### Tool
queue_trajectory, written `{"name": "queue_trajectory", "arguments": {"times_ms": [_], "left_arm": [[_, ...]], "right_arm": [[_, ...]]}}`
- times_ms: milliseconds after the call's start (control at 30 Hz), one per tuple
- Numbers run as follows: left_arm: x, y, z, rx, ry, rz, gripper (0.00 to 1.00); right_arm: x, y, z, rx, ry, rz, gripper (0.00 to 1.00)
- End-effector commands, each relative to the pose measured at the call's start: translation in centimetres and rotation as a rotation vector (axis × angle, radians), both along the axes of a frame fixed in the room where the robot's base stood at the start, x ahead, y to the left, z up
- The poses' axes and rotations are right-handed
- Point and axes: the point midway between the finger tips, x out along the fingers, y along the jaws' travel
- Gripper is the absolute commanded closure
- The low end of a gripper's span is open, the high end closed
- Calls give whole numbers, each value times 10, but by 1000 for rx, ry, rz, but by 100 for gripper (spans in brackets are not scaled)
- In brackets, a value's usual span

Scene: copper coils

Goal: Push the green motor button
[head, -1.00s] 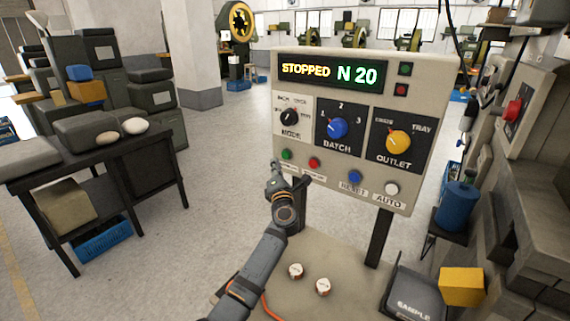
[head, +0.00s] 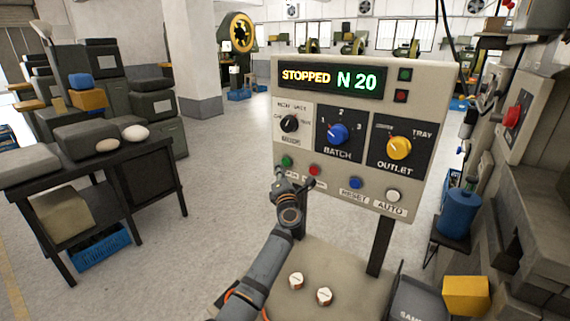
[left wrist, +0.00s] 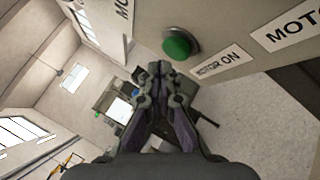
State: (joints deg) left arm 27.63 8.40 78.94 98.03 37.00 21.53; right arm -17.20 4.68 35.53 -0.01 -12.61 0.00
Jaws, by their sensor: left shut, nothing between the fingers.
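The green motor button (head: 286,161) is at the lower left of the upright beige control panel (head: 292,72). In the left wrist view the green button (left wrist: 178,45) stands out from the panel beside a label reading "MOTOR ON". My left gripper (head: 279,172) is just below the green button in the head view. In the left wrist view the left gripper (left wrist: 158,70) has its fingertips together, empty, pointing past the panel's edge, with the button above and right of them. They look apart from the button. My right gripper is not in view.
A red button (head: 314,170) is right of the green one, then a blue button (head: 355,183) and a white button (head: 393,195). The panel display (head: 330,78) reads "STOPPED N 20". A dark table (head: 90,165) stands at left, with open floor between.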

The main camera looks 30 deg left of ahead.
Motion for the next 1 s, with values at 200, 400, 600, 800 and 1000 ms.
{"name": "queue_trajectory", "arguments": {"times_ms": [200, 400, 600, 800, 1000], "left_arm": [[0, 0, 0, 0, 0, 0, 100], [0, 0, 0, 0, 0, 0, 100], [0, 0, 0, 0, 0, 0, 100], [3, 0, -1, 0, 0, 0, 100], [9, -1, 0, 0, 0, 0, 100]], "right_arm": [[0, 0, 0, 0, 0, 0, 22], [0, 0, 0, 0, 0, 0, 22], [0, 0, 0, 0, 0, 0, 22], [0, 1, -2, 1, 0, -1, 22], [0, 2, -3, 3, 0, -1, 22]]}}
